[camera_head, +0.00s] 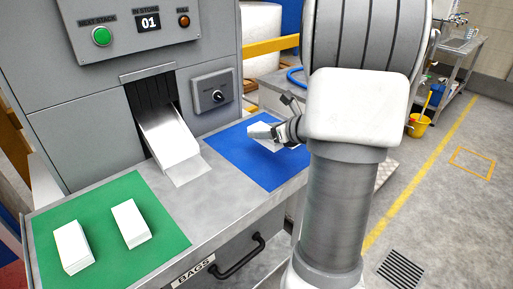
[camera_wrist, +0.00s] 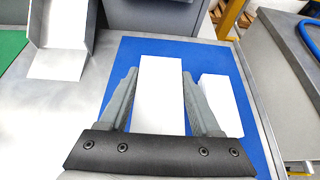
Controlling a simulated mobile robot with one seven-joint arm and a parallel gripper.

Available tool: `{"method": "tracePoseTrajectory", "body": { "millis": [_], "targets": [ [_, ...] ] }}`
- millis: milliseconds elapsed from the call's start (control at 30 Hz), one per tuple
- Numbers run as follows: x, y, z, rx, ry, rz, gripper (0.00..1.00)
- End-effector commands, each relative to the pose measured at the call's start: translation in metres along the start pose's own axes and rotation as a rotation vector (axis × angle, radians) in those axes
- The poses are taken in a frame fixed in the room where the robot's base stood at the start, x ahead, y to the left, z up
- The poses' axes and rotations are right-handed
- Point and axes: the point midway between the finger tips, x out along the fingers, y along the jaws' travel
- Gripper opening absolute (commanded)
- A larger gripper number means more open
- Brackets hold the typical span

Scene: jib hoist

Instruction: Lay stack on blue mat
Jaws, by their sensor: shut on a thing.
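A white stack (camera_wrist: 158,95) stands between the two fingers of my gripper (camera_wrist: 159,75) in the wrist view, and my gripper is shut on it. It is over the blue mat (camera_wrist: 130,52); I cannot tell whether its underside touches the mat. A second white stack (camera_wrist: 221,103) lies on the mat to the right of my gripper, apart from the held one. In the head view my gripper (camera_head: 268,131) is over the blue mat (camera_head: 227,148), and my arm hides part of the mat's right side.
A green mat (camera_head: 160,205) at the left bears two white stacks (camera_head: 72,246) (camera_head: 131,223). A sloping chute (camera_head: 171,140) from the grey machine is empty. A bag drawer handle (camera_head: 240,257) sticks out at the front.

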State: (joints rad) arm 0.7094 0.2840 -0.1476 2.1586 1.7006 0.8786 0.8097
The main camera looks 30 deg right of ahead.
Motion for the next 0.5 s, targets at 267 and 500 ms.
{"method": "tracePoseTrajectory", "body": {
  "millis": [267, 500],
  "targets": [
    [0.033, 0.006, -0.004, 0.0, 0.0, -0.001, 0.06],
    [0.047, 0.006, -0.033, 0.003, 0.001, 0.0, 0.06]
  ]
}}
